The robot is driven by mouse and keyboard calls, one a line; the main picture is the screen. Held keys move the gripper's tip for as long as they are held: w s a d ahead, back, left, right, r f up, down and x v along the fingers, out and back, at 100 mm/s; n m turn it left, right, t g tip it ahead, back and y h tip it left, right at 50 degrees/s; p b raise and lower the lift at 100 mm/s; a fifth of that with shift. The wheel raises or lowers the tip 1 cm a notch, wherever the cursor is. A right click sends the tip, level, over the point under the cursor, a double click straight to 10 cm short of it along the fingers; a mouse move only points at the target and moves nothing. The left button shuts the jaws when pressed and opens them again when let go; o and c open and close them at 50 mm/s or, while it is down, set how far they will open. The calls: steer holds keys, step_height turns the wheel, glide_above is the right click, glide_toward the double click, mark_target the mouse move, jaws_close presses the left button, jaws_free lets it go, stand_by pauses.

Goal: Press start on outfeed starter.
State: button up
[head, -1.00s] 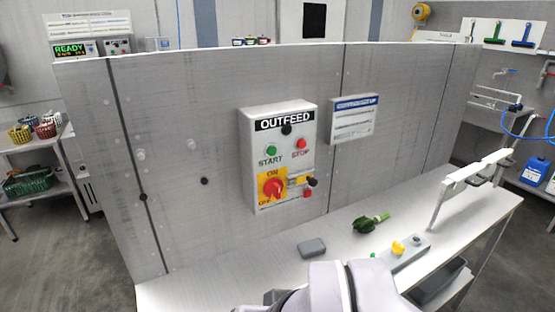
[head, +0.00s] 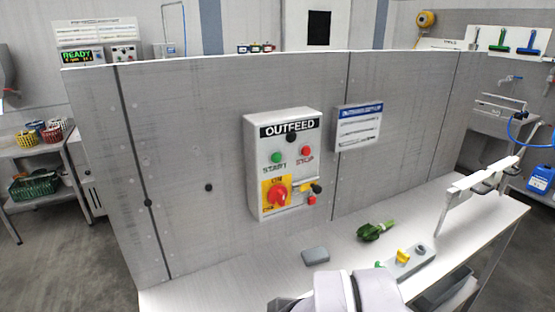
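The outfeed starter (head: 284,163) is a light grey box on the grey wall panel, labelled OUTFEED. Its green start button (head: 277,157) is at the upper left and its red stop button (head: 305,151) at the upper right. Below is a red rotary switch (head: 277,195) on a yellow plate. Beside the switch are a yellow piece with a dark knob (head: 316,188) and a small red part. A dark round part sits under the label. My pale arm shows at the bottom centre, below the starter. My gripper's fingers cannot be made out.
On the white bench (head: 215,283) lie a grey block (head: 315,255), a green leafy bunch (head: 375,231) and a grey control box (head: 410,262) with a yellow knob. A white rail (head: 480,187) stands at the right. A notice (head: 358,127) hangs right of the starter.

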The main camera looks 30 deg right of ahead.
jaws_close()
stand_by(1.4)
